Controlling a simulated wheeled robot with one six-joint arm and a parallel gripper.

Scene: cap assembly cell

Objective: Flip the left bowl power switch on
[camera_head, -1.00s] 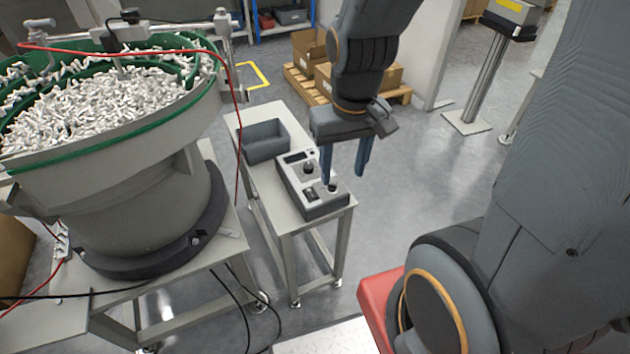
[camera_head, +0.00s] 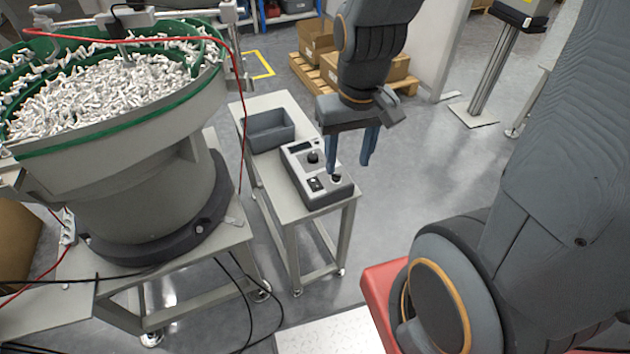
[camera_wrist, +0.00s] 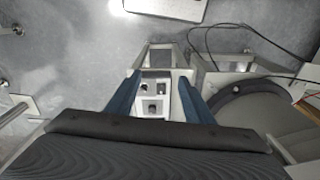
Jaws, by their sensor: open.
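A grey control box (camera_head: 318,180) lies on a small narrow table (camera_head: 284,205) right of the bowl feeder. Its top has a dark rocker switch (camera_head: 315,184), two black knobs (camera_head: 313,158) and a small dark display. Which way the rocker is tipped is too small to tell. My gripper (camera_head: 349,166) points down, open and empty, by the box's right side in the head view. The wrist view shows the box (camera_wrist: 153,95) between the two blue fingers of my gripper (camera_wrist: 160,75). I see no clear contact.
The bowl feeder (camera_head: 120,140), full of white parts, stands at left on its own table. A red cable crosses beside it. A grey bin (camera_head: 268,131) sits at the small table's far end. Cardboard boxes on a pallet (camera_head: 325,81) stand behind. The floor right of the table is open.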

